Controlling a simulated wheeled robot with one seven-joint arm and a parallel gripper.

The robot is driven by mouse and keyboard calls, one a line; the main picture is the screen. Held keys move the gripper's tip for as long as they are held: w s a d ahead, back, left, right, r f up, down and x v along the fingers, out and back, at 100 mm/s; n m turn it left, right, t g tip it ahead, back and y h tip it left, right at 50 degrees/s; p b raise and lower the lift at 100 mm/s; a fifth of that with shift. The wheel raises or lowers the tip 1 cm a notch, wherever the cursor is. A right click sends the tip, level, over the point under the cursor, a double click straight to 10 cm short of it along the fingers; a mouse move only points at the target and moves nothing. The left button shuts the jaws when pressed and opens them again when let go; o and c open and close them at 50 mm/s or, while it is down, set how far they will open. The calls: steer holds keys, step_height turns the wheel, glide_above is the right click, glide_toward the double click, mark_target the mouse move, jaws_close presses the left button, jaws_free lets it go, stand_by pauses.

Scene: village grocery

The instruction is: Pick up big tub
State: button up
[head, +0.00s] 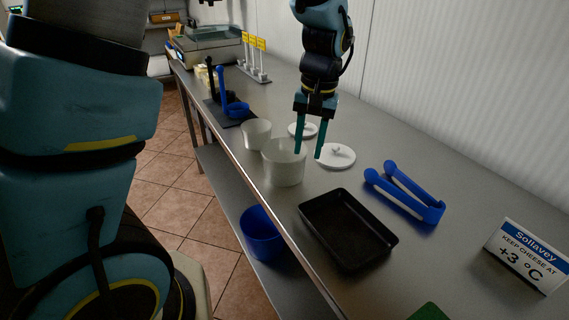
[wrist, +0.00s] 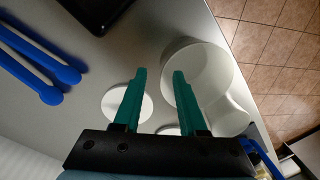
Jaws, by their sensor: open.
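The big tub (head: 284,170) is white, round and open at the top. It stands upright on the steel counter near its front edge, and shows in the wrist view (wrist: 208,62) on the right. A smaller white tub (head: 256,134) stands just behind it and also shows in the wrist view (wrist: 234,112). My gripper (head: 309,155) is open and empty, pointing down beside the big tub's right rim in the head view. In the wrist view one finger overlaps the tub's rim; I cannot tell whether it touches.
White lids (head: 336,156) lie right of the tubs. A black tray (head: 348,228) and blue tongs (head: 405,192) lie nearer. A blue bucket (head: 262,232) is on the lower shelf. Blue and black ladles (head: 234,106) are farther back.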

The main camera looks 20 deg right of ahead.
mark_target(303, 163)
steer(key=shift+w+a+f+p, duration=0.15)
steer(key=shift+f+p, duration=0.15)
steer(key=shift+f, duration=0.8)
steer(key=shift+w+a+f+p, duration=0.15)
steer(key=shift+f+p, duration=0.1)
steer(key=shift+f, duration=0.8)
steer(key=shift+w+a+f+p, duration=0.15)
steer(key=shift+f+p, duration=0.15)
steer(key=shift+f, duration=0.8)
steer(key=shift+s, duration=0.1)
jaws_close()
